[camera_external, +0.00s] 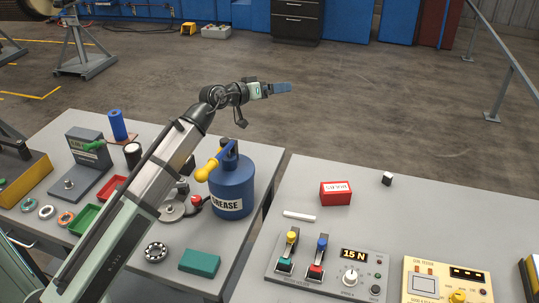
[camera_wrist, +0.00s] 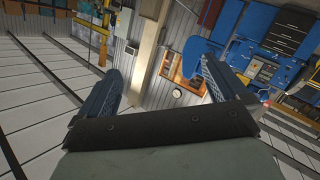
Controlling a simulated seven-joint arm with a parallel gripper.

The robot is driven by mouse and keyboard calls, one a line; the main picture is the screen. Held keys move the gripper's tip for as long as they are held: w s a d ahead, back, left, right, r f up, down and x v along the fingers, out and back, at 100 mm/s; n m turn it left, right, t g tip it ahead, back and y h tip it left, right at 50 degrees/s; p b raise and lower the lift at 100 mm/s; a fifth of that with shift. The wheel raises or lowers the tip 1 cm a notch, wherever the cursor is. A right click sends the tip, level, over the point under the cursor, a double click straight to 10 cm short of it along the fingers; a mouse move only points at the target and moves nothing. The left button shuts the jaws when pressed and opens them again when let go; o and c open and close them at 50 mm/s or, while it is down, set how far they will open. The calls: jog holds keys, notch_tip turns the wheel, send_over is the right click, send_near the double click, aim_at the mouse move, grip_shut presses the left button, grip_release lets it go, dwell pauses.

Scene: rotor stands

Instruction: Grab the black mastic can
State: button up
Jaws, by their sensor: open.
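A black can (camera_external: 132,155) with a pale top stands upright on the left table, between the blue roll and the yellow-handled grease can; I take it for the mastic can, though no label is readable. My gripper (camera_external: 283,88) is high above the tables, stretched out to the right over the floor and well away from the black can. In the wrist view my gripper (camera_wrist: 158,70) shows its two fingers spread wide with nothing between them. That view faces the far wall and ceiling, and the black can is not in it.
A blue roll (camera_external: 118,125), grey box (camera_external: 85,145), red tray (camera_external: 112,187) and green tray (camera_external: 84,219) are near the black can. The right table (camera_external: 450,210) holds a red box (camera_external: 335,193) and control panels.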

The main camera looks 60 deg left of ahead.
jog(key=s+a+f+n+g+y, duration=0.1)
jog(key=s+a+f+g, duration=0.15)
jog(key=s+a, duration=0.2)
jog(key=s+a+f+g+y, duration=0.1)
jog(key=s+a+f, duration=0.25)
jog(key=a, duration=0.25)
jog(key=n+g, duration=0.5)
jog(key=g, duration=0.5)
send_near(131, 148)
jog(key=x, duration=0.5)
jog(key=d+x, duration=0.1)
jog(key=x, duration=0.1)
jog(key=shift+w+a+f, duration=0.1)
jog(key=shift+w+f, duration=0.15)
jog(key=shift+a+x, duration=0.15)
jog(key=shift+x, duration=0.8)
jog(key=shift+a+x, duration=0.2)
jog(key=shift+x, duration=0.8)
jog(key=shift+s+a+f, duration=0.1)
jog(key=shift+a+f, duration=0.15)
jog(key=shift+f, duration=0.35)
